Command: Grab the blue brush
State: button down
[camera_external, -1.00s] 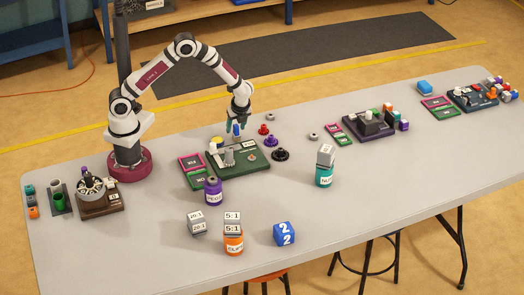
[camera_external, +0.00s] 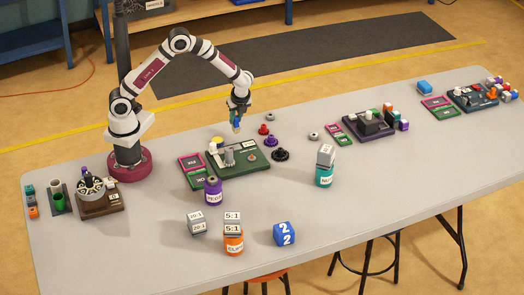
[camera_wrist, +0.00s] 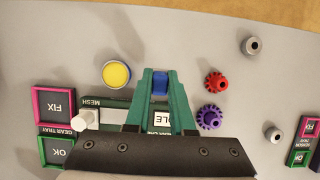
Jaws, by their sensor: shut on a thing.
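The blue brush (camera_external: 237,118) is upright between the fingers of my gripper (camera_external: 237,110), with a pale lower end hanging clear above the table. In the wrist view, the brush's blue top (camera_wrist: 160,84) shows between the teal fingertips of my gripper (camera_wrist: 160,78). The gripper is shut on it. Most of the brush is hidden by the fingers in the wrist view.
The green gear tray (camera_external: 250,168) lies below, in front of the gripper. A round yellow-topped container (camera_wrist: 117,74) stands to the left. Red (camera_wrist: 215,83) and purple (camera_wrist: 209,118) gears stand to the right. A purple labelled bottle (camera_external: 213,191) stands near the tray's front.

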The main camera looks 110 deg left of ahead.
jog(key=w+d+r, duration=0.3)
jog(key=d+r, duration=0.4)
jog(key=d, duration=0.4)
jog(key=shift+d, duration=0.15)
jog(key=shift+w, duration=0.1)
